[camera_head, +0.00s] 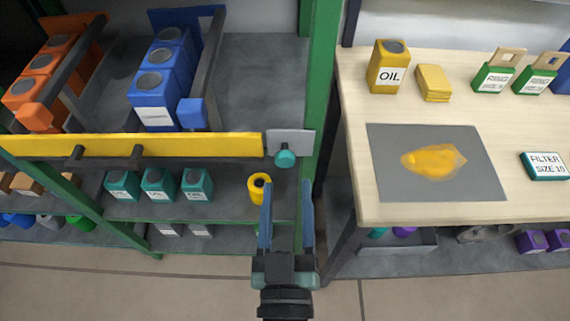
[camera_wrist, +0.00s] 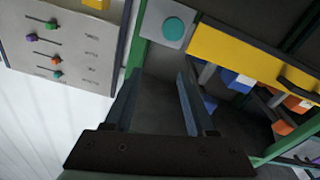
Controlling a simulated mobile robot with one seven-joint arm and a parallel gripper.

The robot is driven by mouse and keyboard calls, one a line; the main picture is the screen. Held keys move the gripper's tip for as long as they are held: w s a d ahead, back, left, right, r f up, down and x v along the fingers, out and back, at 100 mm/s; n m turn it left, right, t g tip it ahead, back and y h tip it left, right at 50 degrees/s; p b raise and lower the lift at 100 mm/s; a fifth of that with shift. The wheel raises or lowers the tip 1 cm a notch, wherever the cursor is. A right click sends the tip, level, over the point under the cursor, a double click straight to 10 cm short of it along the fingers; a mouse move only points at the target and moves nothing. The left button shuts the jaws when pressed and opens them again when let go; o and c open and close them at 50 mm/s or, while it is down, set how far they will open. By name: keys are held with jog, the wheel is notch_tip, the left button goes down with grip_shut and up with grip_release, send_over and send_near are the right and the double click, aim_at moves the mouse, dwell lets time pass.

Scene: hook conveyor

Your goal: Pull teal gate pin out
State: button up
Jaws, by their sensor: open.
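The teal gate pin (camera_head: 286,158) sticks out of a grey plate (camera_head: 291,138) at the right end of a yellow bar (camera_head: 180,145). In the wrist view the pin's round teal head (camera_wrist: 173,27) is at the top, on the grey plate. My gripper (camera_head: 287,188) is open and empty, in front of and a little below the pin in the head view. Its fingers also show in the wrist view (camera_wrist: 157,85), apart from the pin. The pin's shaft is mostly hidden by its head.
A green post (camera_head: 318,90) stands just right of the pin. A yellow ring-shaped thing (camera_head: 259,188) sits left of my gripper, near teal oil cans (camera_head: 158,185). A wooden table (camera_head: 345,90) stands on the right. Blue canisters (camera_head: 155,90) stand behind the yellow bar.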

send_near(285, 165)
jog(key=shift+g, duration=0.4)
jog(key=w, duration=0.3)
jog(key=w+r, duration=0.1)
jog(key=w, duration=0.6)
jog(key=shift+w+d+r, duration=0.1)
jog(key=shift+w+r, duration=0.05)
jog(key=shift+w, duration=0.2)
grip_shut()
dwell(0.8)
